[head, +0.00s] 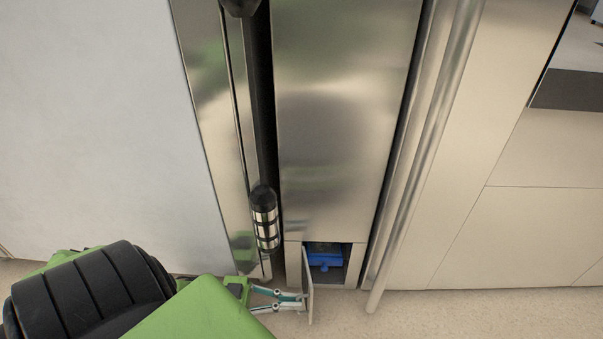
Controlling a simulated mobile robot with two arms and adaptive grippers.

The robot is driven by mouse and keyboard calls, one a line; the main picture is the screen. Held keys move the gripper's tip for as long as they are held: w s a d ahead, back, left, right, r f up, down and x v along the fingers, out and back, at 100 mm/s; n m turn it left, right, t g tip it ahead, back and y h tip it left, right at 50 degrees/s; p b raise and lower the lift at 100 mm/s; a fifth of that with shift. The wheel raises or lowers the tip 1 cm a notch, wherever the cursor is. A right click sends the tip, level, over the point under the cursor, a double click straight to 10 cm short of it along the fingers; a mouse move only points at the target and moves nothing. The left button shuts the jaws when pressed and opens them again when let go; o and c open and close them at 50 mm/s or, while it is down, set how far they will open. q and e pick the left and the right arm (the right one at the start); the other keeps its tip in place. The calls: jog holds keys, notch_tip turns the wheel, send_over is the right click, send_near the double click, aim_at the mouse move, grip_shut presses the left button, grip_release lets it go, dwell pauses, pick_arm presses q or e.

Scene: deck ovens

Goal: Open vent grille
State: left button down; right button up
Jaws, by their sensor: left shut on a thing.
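The vent grille (309,285) is a small pale panel at the bottom of the tall steel oven front. It stands swung out to the left, seen nearly edge-on. Behind it a square opening (334,274) shows, with a blue part (326,256) inside. My left gripper (302,301) is at the panel's lower part, shut on its edge. The exact contact of the fingers is small and hard to see. My right gripper is not in view.
A long vertical steel bar (425,150) runs down right of the opening. A dark cylindrical handle with bright bands (265,220) hangs just above left. A plain white wall (90,120) fills the left. The pale floor (450,315) in front is clear.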

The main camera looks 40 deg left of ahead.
pick_arm(q)
jog(key=shift+a+r, duration=0.1)
jog(key=shift+a, duration=1.75)
jog(key=c, duration=2.2)
grip_release()
jog(key=shift+w, duration=0.1)
jog(key=shift+c, duration=0.2)
jog(key=v, duration=1.2)
jog(key=shift+s+d, duration=0.2)
jog(key=shift+s, duration=0.1)
